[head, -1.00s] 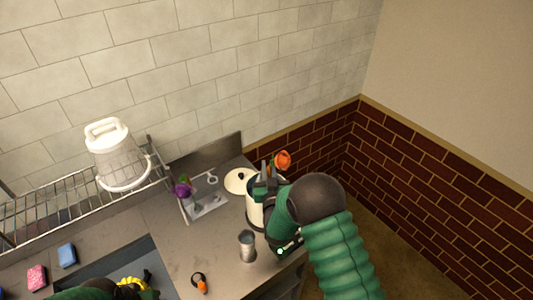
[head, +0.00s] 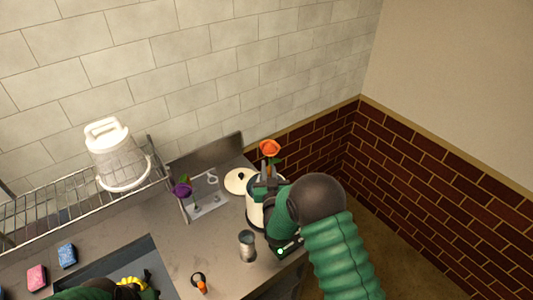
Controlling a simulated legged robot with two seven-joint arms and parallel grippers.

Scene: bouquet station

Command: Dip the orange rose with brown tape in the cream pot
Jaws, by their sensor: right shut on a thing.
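The orange rose (head: 270,147) stands upright, bloom up, above the cream pot (head: 254,212) at the counter's right end. My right gripper (head: 265,178) is shut on the rose's stem over the pot's mouth. The lower stem and any brown tape are hidden behind my gripper and the pot, so I cannot tell how deep the stem is. The pot's cream lid (head: 239,181) lies on the counter to its left. My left gripper (head: 135,284) shows only in part at the bottom edge, dark and green, near something yellow; its jaws are unclear.
A metal holder (head: 205,196) with a purple flower (head: 182,188) stands left of the lid. A metal can (head: 247,243) and a small orange-and-black item (head: 200,283) are in front. A pink sponge (head: 37,278) and a blue sponge (head: 67,255) lie left. A wire rack (head: 75,205) bears a white lidded container (head: 115,155).

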